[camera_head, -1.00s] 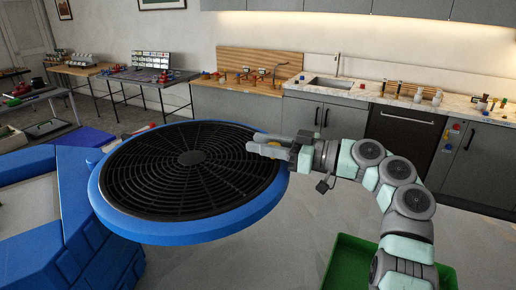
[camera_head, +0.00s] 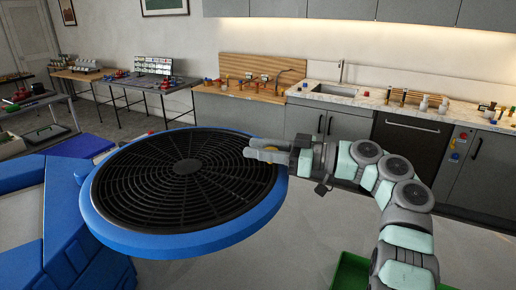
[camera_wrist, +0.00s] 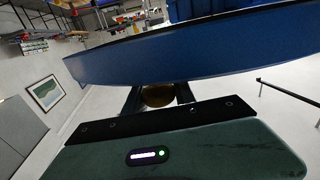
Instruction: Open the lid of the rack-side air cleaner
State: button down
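A large round blue-rimmed disc with a black slatted grille (camera_head: 185,180), seemingly the air cleaner's top, fills the left middle of the head view and lies about level. My gripper (camera_head: 260,150) is at its right edge, with two grey fingers pointing left over the rim and apart from each other. A small yellow spot shows between the fingers. In the wrist view the blue rim (camera_wrist: 200,55) crosses above my gripper (camera_wrist: 160,97), and a brownish-gold round part shows between the dark fingers. I cannot tell whether the fingers touch the rim.
A blue frame (camera_head: 60,215) stands at the left. A green bin (camera_head: 350,272) is on the floor below my arm. Grey cabinets with a sink counter (camera_head: 360,97) line the back wall, and tables with small items (camera_head: 145,83) stand behind left. Light floor lies between.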

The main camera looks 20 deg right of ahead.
jog(key=c, duration=1)
grip_release()
jog(key=shift+s+d, duration=0.1)
jog(key=shift+p+v, duration=0.9)
jog(key=shift+v, duration=4.35)
